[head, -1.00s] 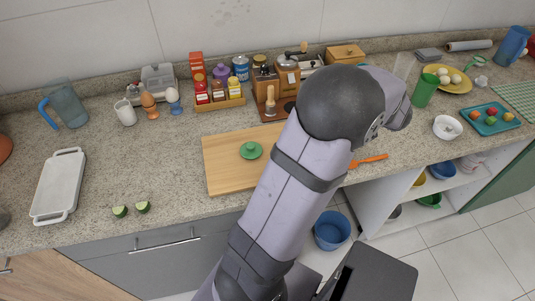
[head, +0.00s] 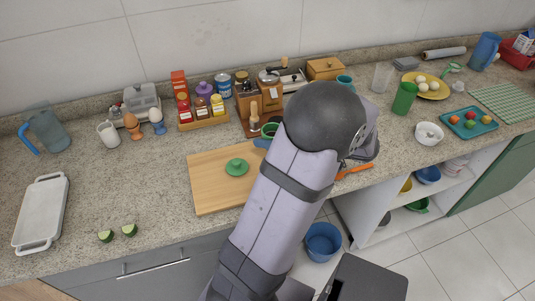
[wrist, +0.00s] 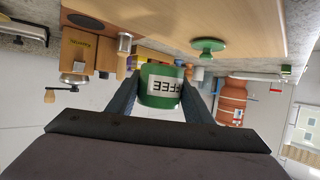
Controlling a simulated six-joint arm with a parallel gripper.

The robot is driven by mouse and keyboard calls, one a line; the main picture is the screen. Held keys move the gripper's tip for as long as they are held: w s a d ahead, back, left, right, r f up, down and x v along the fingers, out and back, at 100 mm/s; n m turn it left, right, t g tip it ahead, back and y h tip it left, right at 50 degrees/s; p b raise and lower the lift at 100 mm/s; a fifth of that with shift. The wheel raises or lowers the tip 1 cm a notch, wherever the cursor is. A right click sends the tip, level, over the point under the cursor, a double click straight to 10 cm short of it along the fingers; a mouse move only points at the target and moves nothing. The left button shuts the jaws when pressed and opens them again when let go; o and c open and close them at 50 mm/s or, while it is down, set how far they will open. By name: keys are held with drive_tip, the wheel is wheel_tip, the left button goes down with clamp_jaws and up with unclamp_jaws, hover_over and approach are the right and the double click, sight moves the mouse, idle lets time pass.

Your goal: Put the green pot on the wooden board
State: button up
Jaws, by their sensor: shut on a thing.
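The green pot (wrist: 160,84), a canister with a white label reading part of "COFFEE", is between the two fingers of my gripper (wrist: 161,92) in the wrist view, which shows the scene upside down. My gripper is shut on it. In the head view the pot (head: 270,131) shows its open top near the board's back right corner; my arm hides part of the gripper. The wooden board (head: 212,189) lies on the counter, partly behind my arm. I cannot tell the pot's exact height above it.
A green lid with a knob (head: 236,167) lies on the board. A coffee grinder (head: 270,88) and a spice rack (head: 204,119) stand behind it. Cucumber pieces (head: 129,230) lie left of the board, and an orange utensil (head: 354,171) lies to its right.

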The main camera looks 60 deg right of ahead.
drive_tip(key=shift+f, duration=3.15)
drive_tip(key=shift+f, duration=0.1)
drive_tip(key=o, duration=1.3)
drive_tip(key=shift+r, duration=0.2)
drive_tip(key=shift+v, duration=2.7)
drive_tip(key=shift+f, duration=0.1)
